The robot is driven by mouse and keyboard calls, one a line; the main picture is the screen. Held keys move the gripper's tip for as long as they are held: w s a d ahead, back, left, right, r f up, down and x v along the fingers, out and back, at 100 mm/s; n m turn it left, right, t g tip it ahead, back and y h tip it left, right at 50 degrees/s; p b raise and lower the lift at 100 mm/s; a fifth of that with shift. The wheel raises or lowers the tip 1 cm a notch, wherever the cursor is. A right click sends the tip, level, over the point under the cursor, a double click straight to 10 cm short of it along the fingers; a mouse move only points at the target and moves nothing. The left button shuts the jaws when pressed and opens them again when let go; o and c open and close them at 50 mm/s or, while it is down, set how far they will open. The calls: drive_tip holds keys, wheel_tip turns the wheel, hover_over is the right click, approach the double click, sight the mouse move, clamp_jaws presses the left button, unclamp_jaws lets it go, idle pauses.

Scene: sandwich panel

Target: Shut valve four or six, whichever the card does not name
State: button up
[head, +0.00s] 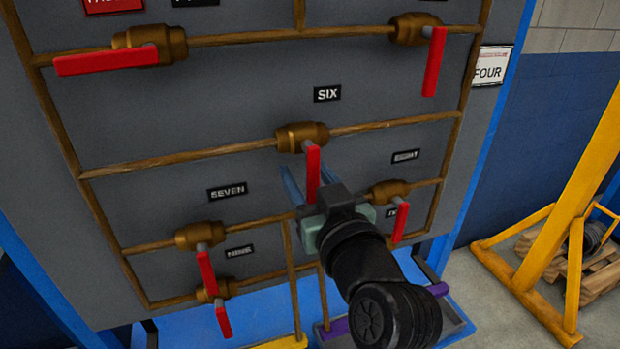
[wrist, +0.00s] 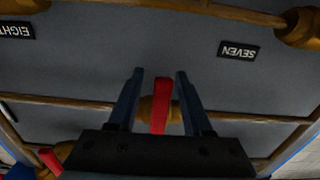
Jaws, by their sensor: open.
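The card (head: 490,66) at the panel's right edge reads FOUR. Valve six (head: 291,138) sits mid-panel under the SIX label (head: 327,94). Its red handle (head: 312,168) points down, across its pipe. My gripper (head: 308,168) is open, with one blue finger on each side of this handle. In the wrist view, which is upside down, the red handle (wrist: 160,100) stands between the two open fingers (wrist: 160,72), with slim gaps on both sides. No label reading FOUR shows on the panel; labels at the top are cut off.
The top left valve (head: 145,42) has its handle along the pipe; the top right valve (head: 412,28) has its handle down. Valve seven (head: 198,234) and others sit lower, handles down. A yellow frame (head: 570,190) stands at right on the floor.

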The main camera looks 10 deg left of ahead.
drive_tip(key=b+v, duration=0.1)
drive_tip(key=v, duration=1.2)
drive_tip(key=s+d+r+m+t+h+p, duration=0.1)
drive_tip(key=r+m+t+h+p, duration=0.1)
drive_tip(key=r, duration=1.2)
drive_tip(key=s+d+r+m+t+h+p, duration=0.1)
drive_tip(key=r+t+h+p, duration=0.3)
drive_tip(key=r+p, duration=0.5)
drive_tip(key=s+d+r+m+t+h+p, duration=0.2)
drive_tip(key=r+m+t+h+p, duration=0.2)
drive_tip(key=r, duration=1.7)
drive_tip(key=shift+s+t+p, duration=0.2)
drive_tip(key=shift+t+p, duration=0.65)
drive_tip(key=shift+t, duration=0.35)
